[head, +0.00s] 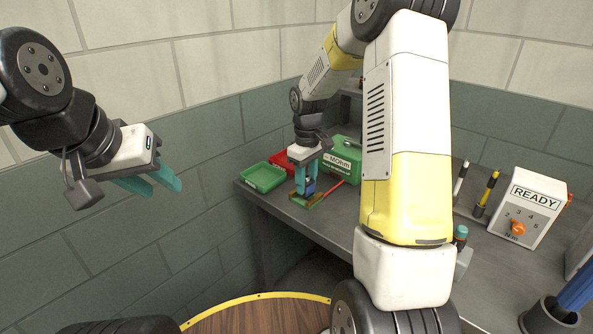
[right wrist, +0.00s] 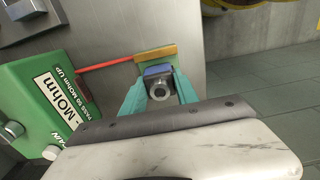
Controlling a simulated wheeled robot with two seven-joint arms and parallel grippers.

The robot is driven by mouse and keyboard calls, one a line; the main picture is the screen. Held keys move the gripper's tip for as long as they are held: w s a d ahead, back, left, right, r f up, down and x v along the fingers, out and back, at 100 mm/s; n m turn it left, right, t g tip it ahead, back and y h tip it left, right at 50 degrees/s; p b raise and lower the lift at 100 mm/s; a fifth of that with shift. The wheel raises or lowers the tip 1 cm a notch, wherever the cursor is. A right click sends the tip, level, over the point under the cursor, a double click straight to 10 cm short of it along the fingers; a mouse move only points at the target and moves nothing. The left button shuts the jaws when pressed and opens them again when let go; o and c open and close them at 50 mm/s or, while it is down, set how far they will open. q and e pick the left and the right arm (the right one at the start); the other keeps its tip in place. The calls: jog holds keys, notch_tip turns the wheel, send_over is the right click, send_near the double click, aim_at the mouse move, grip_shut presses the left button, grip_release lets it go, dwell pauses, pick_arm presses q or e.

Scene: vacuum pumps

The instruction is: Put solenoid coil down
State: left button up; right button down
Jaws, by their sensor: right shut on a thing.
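The solenoid coil is a small blue block with a grey metal cylinder. My right gripper (head: 306,188) is shut on the coil (head: 310,185), low over a small green and tan test pad (head: 318,198) near the table's left end. In the right wrist view, the coil (right wrist: 160,86) sits between the teal fingers, and the pad (right wrist: 156,53) shows just beyond it. I cannot tell whether the coil touches the pad. My left gripper (head: 152,184) is open and empty, away from the table at the left.
A green MOhm tester (head: 344,158) stands right beside the pad, with a red lead (head: 330,190) running to it. A green tray (head: 263,177) and a red tray (head: 284,158) are at the left.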

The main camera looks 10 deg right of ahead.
jog(key=shift+f, duration=0.3)
jog(key=shift+f, duration=0.2)
dwell(0.3)
jog(key=c, duration=0.9)
grip_release()
jog(key=shift+o, duration=0.2)
jog(key=shift+r, duration=0.1)
notch_tip(320, 180, up, 8)
jog(key=shift+f, duration=0.2)
grip_shut()
